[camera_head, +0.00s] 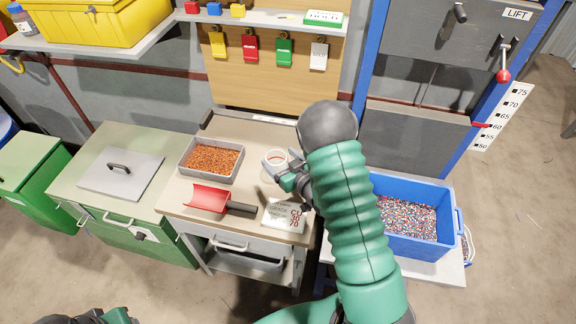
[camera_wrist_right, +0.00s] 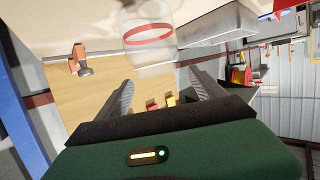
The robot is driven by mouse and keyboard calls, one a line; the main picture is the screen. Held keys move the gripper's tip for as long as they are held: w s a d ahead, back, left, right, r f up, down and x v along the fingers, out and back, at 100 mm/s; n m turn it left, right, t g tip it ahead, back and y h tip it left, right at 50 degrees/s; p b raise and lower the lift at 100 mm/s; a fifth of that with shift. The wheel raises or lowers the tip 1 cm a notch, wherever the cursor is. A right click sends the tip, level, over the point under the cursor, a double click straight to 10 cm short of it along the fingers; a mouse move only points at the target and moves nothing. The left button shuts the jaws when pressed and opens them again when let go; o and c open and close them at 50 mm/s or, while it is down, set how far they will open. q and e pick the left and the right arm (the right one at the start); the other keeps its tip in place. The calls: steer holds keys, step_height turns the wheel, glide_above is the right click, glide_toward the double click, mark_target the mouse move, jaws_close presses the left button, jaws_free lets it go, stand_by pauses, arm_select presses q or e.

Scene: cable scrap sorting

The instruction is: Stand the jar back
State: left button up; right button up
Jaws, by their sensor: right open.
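The clear jar (camera_head: 275,157) with a red band is on the bench, near its back right part. It looks upright, and my right gripper partly hides it in the head view. In the right wrist view, which is turned upside down, the jar (camera_wrist_right: 148,35) appears beyond the fingertips, roughly in line with the gap. My right gripper (camera_head: 284,178) is open, and nothing shows between its fingers (camera_wrist_right: 161,77). Part of my left arm shows at the bottom left of the head view; its fingers are not visible.
A grey tray of orange granules (camera_head: 238,147), a red scoop (camera_head: 208,198) and a white printed card (camera_head: 284,216) lie on the bench close to the jar. A blue bin of mixed granules (camera_head: 452,226) stands to the right. A board with coloured tags is behind.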

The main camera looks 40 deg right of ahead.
steer(key=d+v, duration=0.1)
steer(key=v, duration=0.7)
steer(key=s+a+r+n+g+y, duration=0.1)
steer(key=s+a+g, duration=1.1)
steer(key=a, duration=0.4)
steer(key=shift+s+a+r, duration=0.3)
steer(key=shift+s+r, duration=0.05)
steer(key=shift+s, duration=0.15)
steer(key=shift+a, duration=0.1)
steer(key=shift+c, duration=0.2)
